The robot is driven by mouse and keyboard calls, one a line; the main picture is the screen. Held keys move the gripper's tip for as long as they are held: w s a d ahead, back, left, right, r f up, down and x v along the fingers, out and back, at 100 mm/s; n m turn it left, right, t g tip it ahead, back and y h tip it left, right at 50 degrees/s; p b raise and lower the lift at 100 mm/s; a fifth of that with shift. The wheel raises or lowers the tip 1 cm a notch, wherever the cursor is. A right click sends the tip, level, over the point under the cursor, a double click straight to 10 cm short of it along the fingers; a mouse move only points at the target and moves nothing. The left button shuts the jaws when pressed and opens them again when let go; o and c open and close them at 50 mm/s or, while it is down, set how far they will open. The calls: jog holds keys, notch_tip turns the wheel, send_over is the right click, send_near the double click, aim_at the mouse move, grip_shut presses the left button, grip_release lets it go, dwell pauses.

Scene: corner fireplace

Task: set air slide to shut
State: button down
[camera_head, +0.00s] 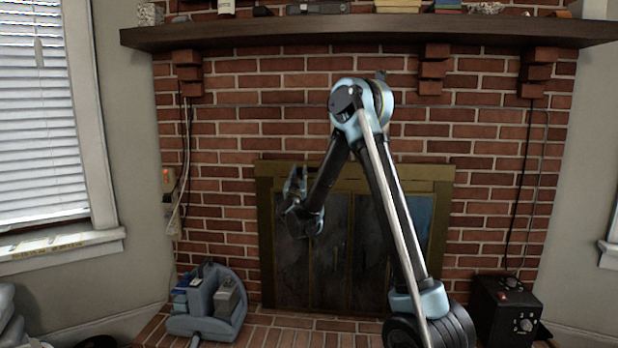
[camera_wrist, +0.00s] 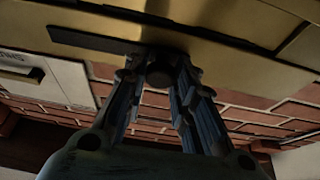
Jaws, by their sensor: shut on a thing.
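The air slide appears as a dark round knob (camera_wrist: 158,74) at the brass frame of the fireplace in the wrist view. A dark slot (camera_wrist: 85,39) runs from near the knob to the left in that picture. My gripper (camera_wrist: 157,68) has its two fingertips on either side of the knob and is shut on it. In the head view my gripper (camera_head: 296,182) is at the upper left part of the brass frame (camera_head: 352,178). The knob and slot cannot be made out there. The knob's exact place along the slot is partly hidden by the fingers.
A pale plate with lettering (camera_wrist: 50,70) lies left of my fingers in the wrist view. A wooden mantel (camera_head: 340,35) with objects crosses above. A grey-blue caddy (camera_head: 208,303) and a black box (camera_head: 503,308) stand on the brick hearth (camera_head: 280,330).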

jog(key=shift+a, duration=0.5)
jog(key=c, duration=1.3)
grip_release()
jog(key=shift+a, duration=0.1)
jog(key=shift+s, duration=0.15)
jog(key=v, duration=1.1)
jog(key=shift+s+f, duration=0.25)
jog(key=shift+f, duration=0.05)
